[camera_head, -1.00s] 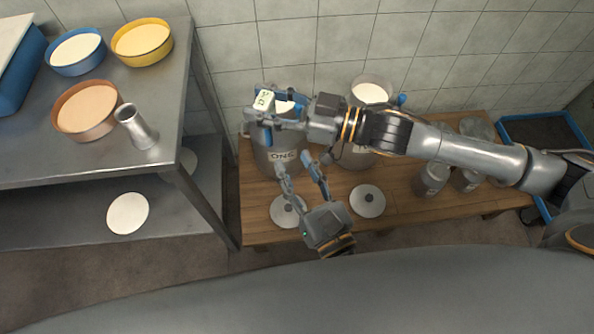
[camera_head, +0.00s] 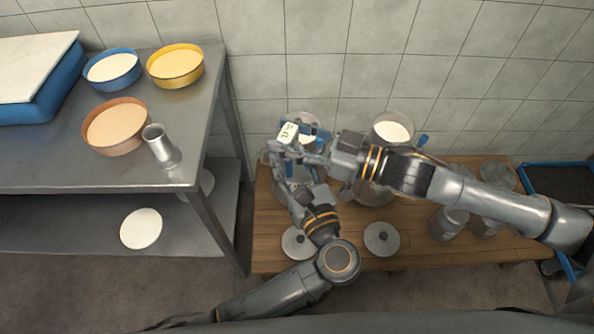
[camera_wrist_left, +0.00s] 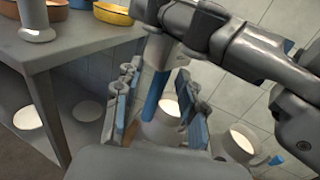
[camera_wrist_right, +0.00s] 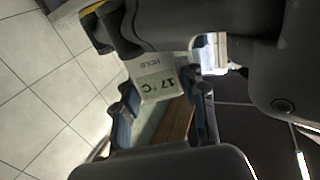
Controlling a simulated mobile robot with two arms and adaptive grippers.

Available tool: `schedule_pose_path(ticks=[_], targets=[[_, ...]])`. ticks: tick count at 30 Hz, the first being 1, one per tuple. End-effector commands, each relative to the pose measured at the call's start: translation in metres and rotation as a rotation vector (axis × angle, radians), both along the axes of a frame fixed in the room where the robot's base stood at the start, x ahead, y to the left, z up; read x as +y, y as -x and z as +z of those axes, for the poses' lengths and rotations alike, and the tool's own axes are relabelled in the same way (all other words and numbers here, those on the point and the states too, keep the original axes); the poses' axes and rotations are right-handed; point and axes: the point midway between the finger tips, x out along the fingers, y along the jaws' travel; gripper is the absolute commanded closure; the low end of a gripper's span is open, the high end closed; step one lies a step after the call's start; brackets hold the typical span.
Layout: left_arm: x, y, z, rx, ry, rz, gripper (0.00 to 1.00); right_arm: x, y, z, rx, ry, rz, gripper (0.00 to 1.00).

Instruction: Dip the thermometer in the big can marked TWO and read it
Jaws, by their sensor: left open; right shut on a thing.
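The thermometer (camera_head: 288,132) has a white head. My right gripper (camera_head: 286,148) is shut on it, above the left can (camera_head: 304,118), which bore the label ONE in the earlier head view. In the right wrist view the thermometer's display (camera_wrist_right: 157,86) reads 17 °C, with HOLD beside it. My left gripper (camera_head: 294,172) is open just below my right gripper; its fingers are spread in the left wrist view (camera_wrist_left: 160,90). The right-hand big can (camera_head: 392,131) is open and holds white milk; my right arm hides its label. The thermometer's lower end is hidden.
Both cans stand on a wooden bench (camera_head: 265,235) against a tiled wall. Two round lids (camera_head: 382,239) lie in front. Smaller grey cans (camera_head: 449,223) stand to the right. A steel table (camera_head: 60,165) with bowls and a metal cylinder (camera_head: 161,147) is at left.

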Motion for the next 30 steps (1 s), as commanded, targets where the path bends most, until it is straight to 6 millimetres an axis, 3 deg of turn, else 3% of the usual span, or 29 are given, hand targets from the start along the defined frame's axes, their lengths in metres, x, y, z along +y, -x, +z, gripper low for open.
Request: schedule_pose_path(ticks=[10, 16, 19, 20, 23, 24, 30], targets=[[0.0012, -0.0037, -0.0002, 0.001, 0.0, 0.0, 0.6, 0.0, 0.0, 0.0003, 0.0, -0.001, 0.0, 0.96], [0.0011, -0.0036, -0.0002, 0.001, 0.0, 0.0, 1.0, 0.0, 0.0001, 0.0003, 0.0, -0.001, 0.0, 0.96], [0.001, -0.0036, -0.0001, 0.001, 0.0, 0.0, 1.0, 0.0, 0.0001, 0.0003, 0.0, -0.001, 0.0, 0.96], [0.0009, -0.0035, 0.0001, 0.0, 0.0, 0.0, 1.0, 0.0002, 0.0001, 0.0003, 0.0, -0.001, 0.0, 0.56], [0.0009, -0.0035, 0.0001, 0.0, 0.0, 0.0, 1.0, 0.0002, 0.0001, 0.0003, 0.0, -0.001, 0.0, 0.36], [0.0009, -0.0035, 0.0001, 0.0, 0.0, 0.0, 1.0, 0.0001, 0.0, 0.0003, 0.0, -0.001, 0.0, 0.32], [0.0009, -0.0035, 0.0001, 0.0, 0.0, 0.0, 1.0, 0.0001, 0.0, 0.0002, 0.0, 0.0, 0.0, 0.32]])
